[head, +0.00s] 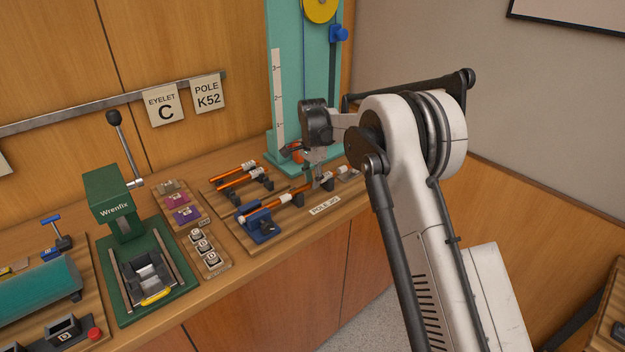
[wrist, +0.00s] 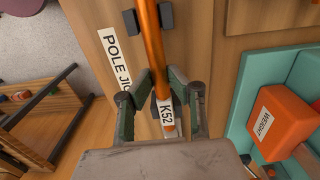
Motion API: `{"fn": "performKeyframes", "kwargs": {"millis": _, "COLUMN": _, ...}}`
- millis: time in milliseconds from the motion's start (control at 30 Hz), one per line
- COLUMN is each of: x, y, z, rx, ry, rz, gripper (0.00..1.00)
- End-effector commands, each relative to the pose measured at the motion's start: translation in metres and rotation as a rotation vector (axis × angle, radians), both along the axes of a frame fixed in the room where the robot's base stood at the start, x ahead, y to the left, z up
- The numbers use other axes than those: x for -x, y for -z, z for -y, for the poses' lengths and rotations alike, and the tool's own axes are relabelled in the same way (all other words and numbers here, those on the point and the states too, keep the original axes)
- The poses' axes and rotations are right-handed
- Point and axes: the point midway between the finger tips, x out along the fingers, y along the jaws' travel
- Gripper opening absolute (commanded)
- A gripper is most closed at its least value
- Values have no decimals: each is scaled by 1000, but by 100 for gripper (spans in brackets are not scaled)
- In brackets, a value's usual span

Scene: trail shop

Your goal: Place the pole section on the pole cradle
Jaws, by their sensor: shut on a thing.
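The pole section (wrist: 151,45) is an orange rod with a white K52 label near one end. My gripper (wrist: 160,76) is shut on it near that label, one finger on each side. In the head view my gripper (head: 316,184) is at the right part of the board labelled POLE JIG (head: 325,205). The pole (head: 285,199) runs from it down-left towards a blue clamp (head: 260,222). Dark cradle blocks (head: 298,201) lie along this line, and one shows under the pole in the wrist view (wrist: 166,16). I cannot tell whether the pole touches them.
Other orange poles (head: 236,170) lie on black supports behind the jig. A teal stand (head: 283,100) with an orange WEIGHT block (wrist: 283,113) rises at the back. A green Wrenfix press (head: 118,205) and small labelled trays (head: 204,248) stand to the left.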

Motion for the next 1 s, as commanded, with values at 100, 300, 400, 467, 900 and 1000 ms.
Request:
{"fn": "performKeyframes", "kwargs": {"millis": 100, "x": 0, "y": 0, "z": 0, "rx": 0, "ry": 0, "rz": 0, "gripper": 0}}
{"fn": "performKeyframes", "kwargs": {"millis": 300, "x": 0, "y": 3, "z": 0, "rx": 0, "ry": 0, "rz": 0, "gripper": 0}}
{"fn": "performKeyframes", "kwargs": {"millis": 400, "x": 0, "y": 4, "z": 0, "rx": 0, "ry": 0, "rz": 0, "gripper": 19}}
{"fn": "performKeyframes", "kwargs": {"millis": 467, "x": 0, "y": 4, "z": 0, "rx": 0, "ry": 0, "rz": 0, "gripper": 27}}
{"fn": "performKeyframes", "kwargs": {"millis": 900, "x": 0, "y": -2, "z": 0, "rx": 0, "ry": 0, "rz": 0, "gripper": 34}}
{"fn": "performKeyframes", "kwargs": {"millis": 1000, "x": 0, "y": -13, "z": 0, "rx": 0, "ry": 0, "rz": 0, "gripper": 34}}
